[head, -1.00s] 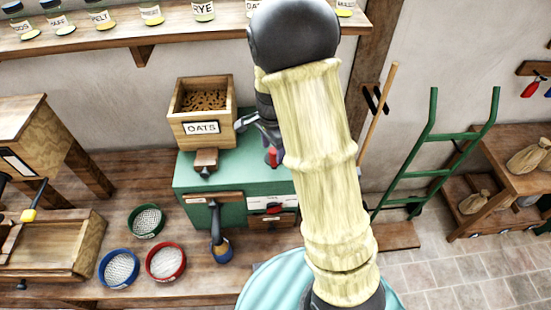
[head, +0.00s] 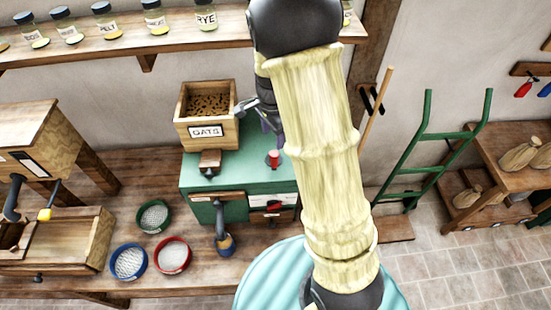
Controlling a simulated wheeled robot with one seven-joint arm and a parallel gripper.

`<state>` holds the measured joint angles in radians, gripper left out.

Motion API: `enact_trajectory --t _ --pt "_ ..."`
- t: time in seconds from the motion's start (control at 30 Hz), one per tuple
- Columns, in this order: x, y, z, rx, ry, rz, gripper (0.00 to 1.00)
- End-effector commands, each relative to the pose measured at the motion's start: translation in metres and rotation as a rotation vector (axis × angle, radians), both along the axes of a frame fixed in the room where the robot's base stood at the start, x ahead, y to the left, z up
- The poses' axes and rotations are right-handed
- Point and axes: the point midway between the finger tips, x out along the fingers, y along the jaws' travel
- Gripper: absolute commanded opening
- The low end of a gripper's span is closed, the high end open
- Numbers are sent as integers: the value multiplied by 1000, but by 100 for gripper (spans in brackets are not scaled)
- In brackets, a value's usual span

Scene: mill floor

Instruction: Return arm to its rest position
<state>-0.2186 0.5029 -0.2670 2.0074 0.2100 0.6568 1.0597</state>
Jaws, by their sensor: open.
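My arm, in a pale yellow sleeve, rises through the middle right of the head view. My gripper (head: 250,104) shows partly behind the arm, at the right side of the wooden oats hopper (head: 222,132). Its grey fingers are apart and I see nothing between them. Whether a finger touches the hopper I cannot tell. The hopper is full of brown grain and sits on the green mill (head: 205,180). A red knob (head: 273,159) stands on the mill top, below the gripper. The wrist is mostly hidden by the arm.
Green, blue and red sieves (head: 172,256) lie on the wooden bench (head: 185,284). A shelf (head: 190,40) with labelled jars runs above the hopper. A green hand truck (head: 425,150) and a table with sacks (head: 519,157) stand right. Open tiled floor lies at lower right.

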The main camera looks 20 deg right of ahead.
Motion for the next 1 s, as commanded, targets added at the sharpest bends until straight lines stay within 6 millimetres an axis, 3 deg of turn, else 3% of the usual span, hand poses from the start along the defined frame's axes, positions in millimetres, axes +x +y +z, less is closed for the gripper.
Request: enact_trajectory --t 0.67,1.0 --pt "-5 0 -5 4 -7 37 55" --pt "-59 -5 -52 -6 -90 488 55"
